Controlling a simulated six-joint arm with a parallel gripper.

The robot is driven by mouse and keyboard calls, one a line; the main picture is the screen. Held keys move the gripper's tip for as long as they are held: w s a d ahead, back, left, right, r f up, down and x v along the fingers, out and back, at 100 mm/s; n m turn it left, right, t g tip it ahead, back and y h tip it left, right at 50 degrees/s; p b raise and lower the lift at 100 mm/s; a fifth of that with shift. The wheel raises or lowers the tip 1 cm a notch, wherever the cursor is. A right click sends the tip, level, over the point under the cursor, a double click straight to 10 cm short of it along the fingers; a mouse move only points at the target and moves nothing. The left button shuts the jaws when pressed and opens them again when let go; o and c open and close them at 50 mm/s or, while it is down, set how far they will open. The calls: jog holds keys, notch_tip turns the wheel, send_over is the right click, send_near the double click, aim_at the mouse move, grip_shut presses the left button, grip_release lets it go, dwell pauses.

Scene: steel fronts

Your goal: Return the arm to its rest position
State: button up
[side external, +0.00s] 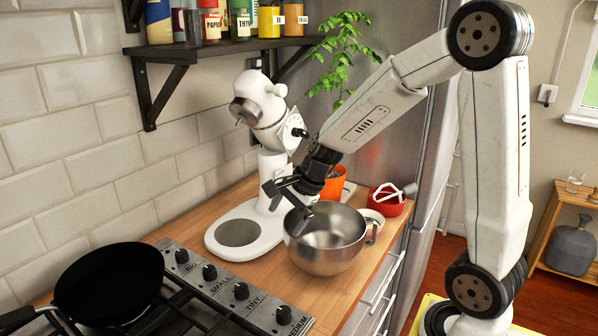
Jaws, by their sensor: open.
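My gripper (287,203) is at the end of my white arm, above the left rim of a steel mixing bowl (328,259). Its dark jaws are open, and I see nothing between them. The arm reaches in from the right, bent at a high elbow. One finger reaches down near the bowl's rim; I cannot tell whether it touches. The bowl stands upright on the wooden counter (262,272), and the part of its inside that shows looks empty.
A white stand mixer (272,170) with raised head stands close behind my gripper. A red bowl with a white beater (385,203) and an orange pot (334,183) are nearby. A hob with a black pan (110,283) is front left. A spice shelf (215,45) hangs above.

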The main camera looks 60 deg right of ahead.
jog(key=s+a+f+m, duration=0.1)
jog(key=a+f, duration=0.2)
jog(key=a, duration=0.6)
jog(key=s+d+f+n+g+h, duration=0.2)
jog(key=s+n, duration=0.7)
jog(key=n, duration=1.1)
jog(key=shift+s+d+f, duration=0.15)
jog(key=shift+s+f, duration=0.1)
